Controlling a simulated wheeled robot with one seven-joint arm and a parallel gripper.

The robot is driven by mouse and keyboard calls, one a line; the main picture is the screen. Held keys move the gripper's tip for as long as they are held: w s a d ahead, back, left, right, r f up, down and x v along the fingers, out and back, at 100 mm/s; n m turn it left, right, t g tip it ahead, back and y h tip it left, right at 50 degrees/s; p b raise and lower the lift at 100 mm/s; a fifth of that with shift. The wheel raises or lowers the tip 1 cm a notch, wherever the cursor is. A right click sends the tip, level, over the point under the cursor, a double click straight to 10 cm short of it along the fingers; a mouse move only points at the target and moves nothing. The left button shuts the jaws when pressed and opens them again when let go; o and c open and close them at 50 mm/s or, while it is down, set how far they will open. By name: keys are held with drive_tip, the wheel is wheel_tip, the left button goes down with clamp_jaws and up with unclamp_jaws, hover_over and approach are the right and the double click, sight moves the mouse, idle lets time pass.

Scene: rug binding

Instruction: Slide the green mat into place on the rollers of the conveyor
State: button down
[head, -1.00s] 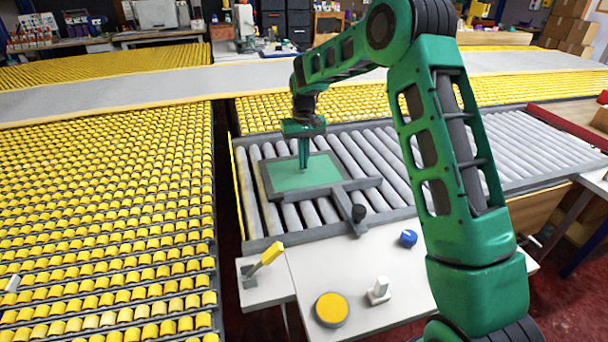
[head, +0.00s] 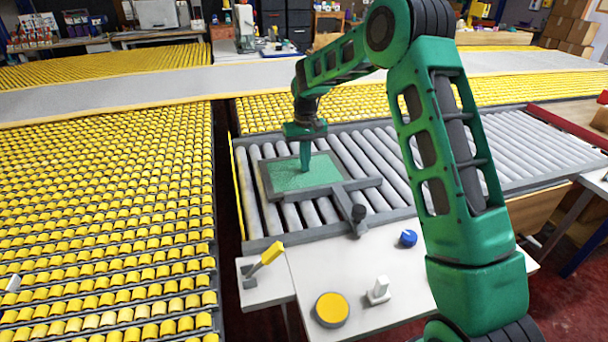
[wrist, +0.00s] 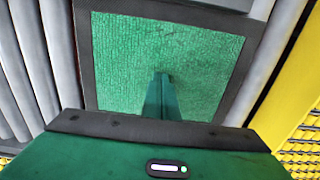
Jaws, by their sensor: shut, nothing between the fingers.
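The green mat (head: 290,177) has a dark grey border and lies flat on the grey rollers at the left end of the conveyor (head: 460,160). It also fills the upper middle of the wrist view (wrist: 205,65). A grey T-shaped bar (head: 345,190) lies along the mat's near right side. My gripper (head: 305,168) is shut and points down over the mat, with its fingertips at or just above the green surface. In the wrist view the shut fingers (wrist: 163,80) appear over the middle of the mat. I cannot tell whether they press on it.
A white panel in front holds a yellow round button (head: 331,309), a white switch (head: 379,291) and a blue knob (head: 408,238). A yellow-handled lever (head: 265,261) stands at its left. Bare rollers extend to the right. Yellow roller beds lie left and behind.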

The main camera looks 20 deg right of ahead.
sight(326, 168)
drive_tip(key=shift+s+d+r, duration=0.1)
drive_tip(key=shift+d, duration=1.65)
drive_tip(key=shift+d, duration=0.1)
drive_tip(key=shift+s+d, duration=0.15)
drive_tip(key=shift+d, duration=1.75)
wheel_tip(326, 168, up, 7)
